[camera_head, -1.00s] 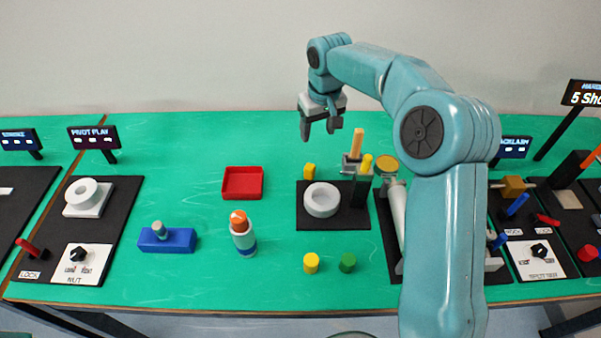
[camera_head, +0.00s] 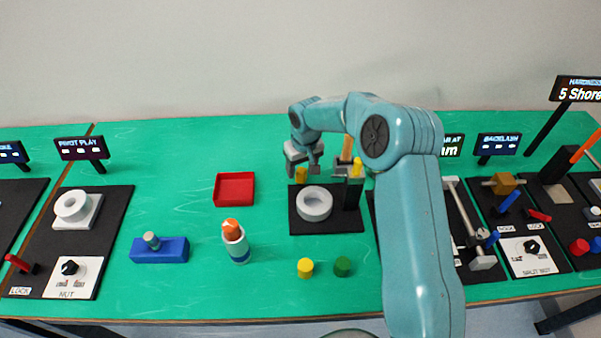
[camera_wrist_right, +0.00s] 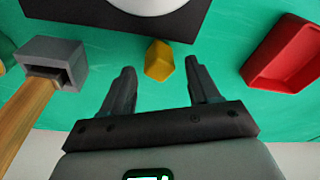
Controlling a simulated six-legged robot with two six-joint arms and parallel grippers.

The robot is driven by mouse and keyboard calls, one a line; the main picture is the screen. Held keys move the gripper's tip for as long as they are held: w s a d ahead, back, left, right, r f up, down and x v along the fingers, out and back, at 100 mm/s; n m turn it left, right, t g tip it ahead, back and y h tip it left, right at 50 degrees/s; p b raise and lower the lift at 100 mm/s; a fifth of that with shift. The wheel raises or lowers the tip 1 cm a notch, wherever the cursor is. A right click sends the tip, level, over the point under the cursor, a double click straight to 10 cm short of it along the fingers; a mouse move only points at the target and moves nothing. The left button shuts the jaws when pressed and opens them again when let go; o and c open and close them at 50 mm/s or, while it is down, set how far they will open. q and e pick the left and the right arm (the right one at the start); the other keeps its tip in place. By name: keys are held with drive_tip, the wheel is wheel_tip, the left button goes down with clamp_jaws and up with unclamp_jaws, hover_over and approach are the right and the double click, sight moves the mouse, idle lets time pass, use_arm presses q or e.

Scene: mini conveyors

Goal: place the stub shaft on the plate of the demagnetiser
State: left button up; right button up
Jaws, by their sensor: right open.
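A small yellow faceted piece (camera_head: 301,175), which may be the stub shaft, stands on the green bench just behind a black plate (camera_head: 328,224). That plate carries a thick white ring (camera_head: 314,203) and a dark post; it may be the demagnetiser, but no label confirms this. My right gripper (camera_head: 303,169) is open, low over the yellow piece. In the right wrist view the yellow piece (camera_wrist_right: 159,60) shows beyond and between the open fingertips (camera_wrist_right: 159,68), with nothing held. My left gripper is out of view.
A mallet with a grey head (camera_wrist_right: 52,62) lies close on one side and a red tray (camera_head: 234,203) on the other. Green bench left of the tray is clear.

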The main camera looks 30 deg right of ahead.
wheel_tip(320, 180, down, 2)
drive_tip(key=shift+d, duration=0.15)
drive_tip(key=shift+w, duration=0.1)
drive_tip(key=shift+f, duration=0.15)
clamp_jaws()
drive_tip(key=shift+w, duration=0.1)
